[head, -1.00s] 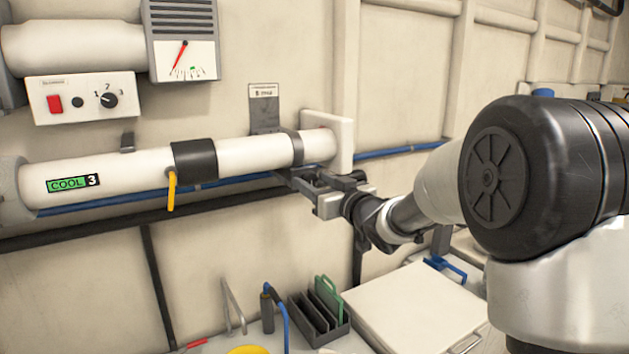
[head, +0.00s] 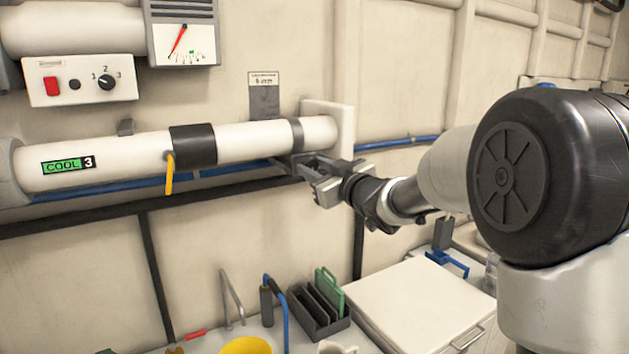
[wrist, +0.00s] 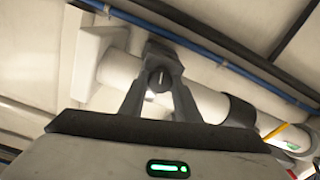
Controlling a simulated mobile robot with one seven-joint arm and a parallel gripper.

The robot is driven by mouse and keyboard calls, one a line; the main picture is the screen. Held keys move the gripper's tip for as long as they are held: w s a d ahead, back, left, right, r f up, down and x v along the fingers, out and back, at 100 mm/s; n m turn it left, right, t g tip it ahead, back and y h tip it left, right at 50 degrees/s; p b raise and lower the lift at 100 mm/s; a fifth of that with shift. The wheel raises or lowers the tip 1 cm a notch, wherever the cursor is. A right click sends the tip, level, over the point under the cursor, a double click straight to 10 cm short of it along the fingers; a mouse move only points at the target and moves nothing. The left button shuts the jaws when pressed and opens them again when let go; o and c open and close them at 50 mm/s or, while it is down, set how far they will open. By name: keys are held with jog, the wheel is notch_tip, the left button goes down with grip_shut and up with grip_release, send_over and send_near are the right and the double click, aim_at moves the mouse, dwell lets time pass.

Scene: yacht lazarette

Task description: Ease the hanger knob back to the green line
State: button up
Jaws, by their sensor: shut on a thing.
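The hanger knob (wrist: 159,79) is dark and round with a pale line on its face, under the pipe's clamp. My gripper (wrist: 158,84) has one finger on each side of it and is shut on it. In the head view my gripper (head: 298,166) is at the hanger band (head: 297,135) near the pipe's right end; the knob is hidden there by the fingers. A gauge (head: 183,42) at the upper left has a red needle leaning left of a green mark on its white dial.
The white pipe (head: 245,139) carries a dark collar with a yellow lever (head: 169,175) and a green COOL 3 label. A switch box (head: 82,80) is above. A blue pipe (head: 395,143) runs behind. A white box (head: 420,300) and dark rack (head: 318,308) stand below.

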jog(key=shift+n, duration=0.5)
jog(key=o, duration=1)
jog(key=shift+o, duration=0.2)
jog(key=v, duration=1.7)
jog(key=shift+s+d+b, duration=0.2)
jog(key=shift+b, duration=0.2)
